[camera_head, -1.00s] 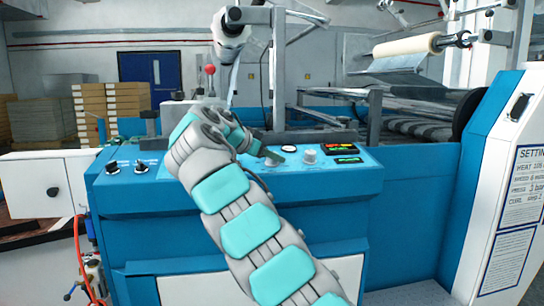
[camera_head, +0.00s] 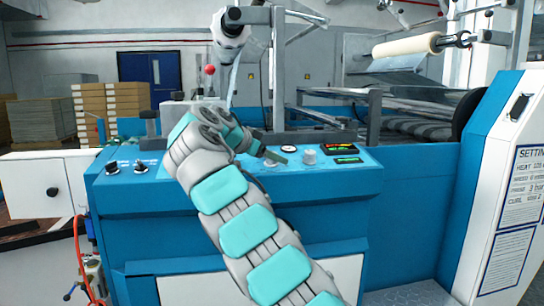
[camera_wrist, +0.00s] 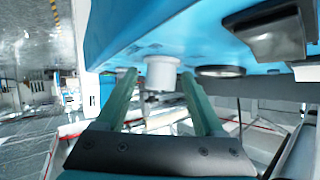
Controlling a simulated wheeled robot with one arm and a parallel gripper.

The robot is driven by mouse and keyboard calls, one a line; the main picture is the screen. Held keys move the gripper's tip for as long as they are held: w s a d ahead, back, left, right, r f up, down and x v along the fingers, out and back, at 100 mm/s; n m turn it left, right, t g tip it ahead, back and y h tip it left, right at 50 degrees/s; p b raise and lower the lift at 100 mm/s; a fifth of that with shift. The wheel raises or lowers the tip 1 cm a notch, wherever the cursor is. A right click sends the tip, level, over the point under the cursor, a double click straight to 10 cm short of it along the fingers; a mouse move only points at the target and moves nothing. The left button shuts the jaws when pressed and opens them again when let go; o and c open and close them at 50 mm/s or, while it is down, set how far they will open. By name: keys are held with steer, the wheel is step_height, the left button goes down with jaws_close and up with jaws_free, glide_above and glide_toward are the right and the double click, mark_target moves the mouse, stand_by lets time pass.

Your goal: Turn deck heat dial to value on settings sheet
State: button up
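The blue machine deck (camera_head: 230,192) carries a row of controls. A white round knob (camera_head: 309,157) stands right of my gripper (camera_head: 274,157) in the head view. A second, low control (camera_head: 270,166) is partly hidden by the gripper. In the wrist view a white cylindrical knob (camera_wrist: 161,72) lies between my gripper's two green fingers (camera_wrist: 160,76). The fingers are apart, with gaps on both sides of it. I cannot tell for sure which deck knob it is. The settings sheet (camera_head: 524,185) is on the white panel at right, cut off; its HEAT figure is not clearly legible.
A round gauge (camera_head: 289,149) and two lit displays (camera_head: 341,150) sit near the knob. A red-balled lever (camera_head: 210,70) rises behind. A film roll (camera_head: 407,45) hangs at the back right.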

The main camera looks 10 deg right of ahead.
steer(key=shift+v, duration=3.9)
